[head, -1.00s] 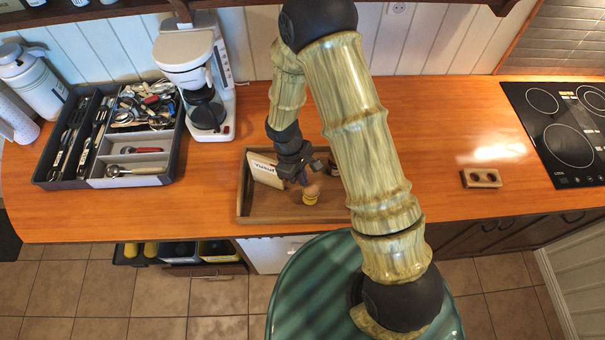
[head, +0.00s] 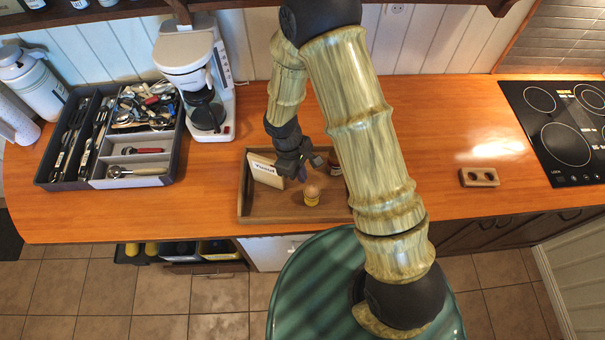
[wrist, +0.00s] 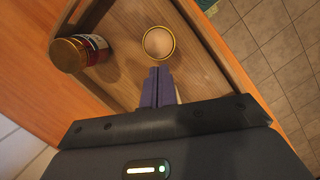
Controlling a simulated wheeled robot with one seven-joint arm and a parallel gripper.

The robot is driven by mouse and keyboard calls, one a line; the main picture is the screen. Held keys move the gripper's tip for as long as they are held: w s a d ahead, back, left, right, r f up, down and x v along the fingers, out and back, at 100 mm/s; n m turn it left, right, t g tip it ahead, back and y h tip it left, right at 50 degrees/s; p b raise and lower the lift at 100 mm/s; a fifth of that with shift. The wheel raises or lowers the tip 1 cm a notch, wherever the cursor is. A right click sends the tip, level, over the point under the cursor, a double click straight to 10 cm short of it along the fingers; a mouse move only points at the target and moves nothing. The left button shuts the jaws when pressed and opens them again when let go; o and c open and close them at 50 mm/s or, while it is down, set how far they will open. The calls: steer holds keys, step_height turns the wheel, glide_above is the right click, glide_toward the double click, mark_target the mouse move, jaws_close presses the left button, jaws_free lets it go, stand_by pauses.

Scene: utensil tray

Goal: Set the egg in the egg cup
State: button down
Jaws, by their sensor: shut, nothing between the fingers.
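The brown egg (head: 312,187) sits upright in the yellow egg cup (head: 312,201) on the wooden tray. In the wrist view the egg (wrist: 158,42) is seen from above, with the cup's yellow rim (wrist: 174,50) around it. My gripper (head: 303,174) is just behind and left of the egg in the head view. In the wrist view its purple fingers (wrist: 157,72) are together and empty, with their tips pointing toward the egg. A narrow gap shows between the tips and the cup.
The wooden tray (head: 262,214) also holds a white name card (head: 266,170) at left and a lidded jar (wrist: 80,52). A utensil tray (head: 110,183) and coffee maker (head: 190,55) stand to the left. A wooden holder with holes (head: 479,177) lies right on open counter.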

steer(key=s+p+v, duration=0.1)
steer(key=p+v, duration=0.3)
steer(key=v, duration=0.3)
steer(key=shift+w+p, duration=0.3)
steer(key=shift+w, duration=0.2)
steer(key=shift+r, duration=0.1)
steer(key=s+d+r+m+t+y+b, duration=0.1)
steer(key=s+d+r+m+t+b, duration=0.1)
steer(key=d+m+b, duration=0.4)
steer(key=s+d+r+m+t+y+b, duration=0.1)
steer(key=s+d+r+m+t+b, duration=0.1)
steer(key=d+m+b, duration=0.4)
steer(key=s+d+r+b, duration=0.1)
steer(key=d+r, duration=0.1)
steer(key=d, duration=0.1)
steer(key=shift+s+d, duration=0.2)
steer(key=shift+d, duration=0.2)
stand_by(0.4)
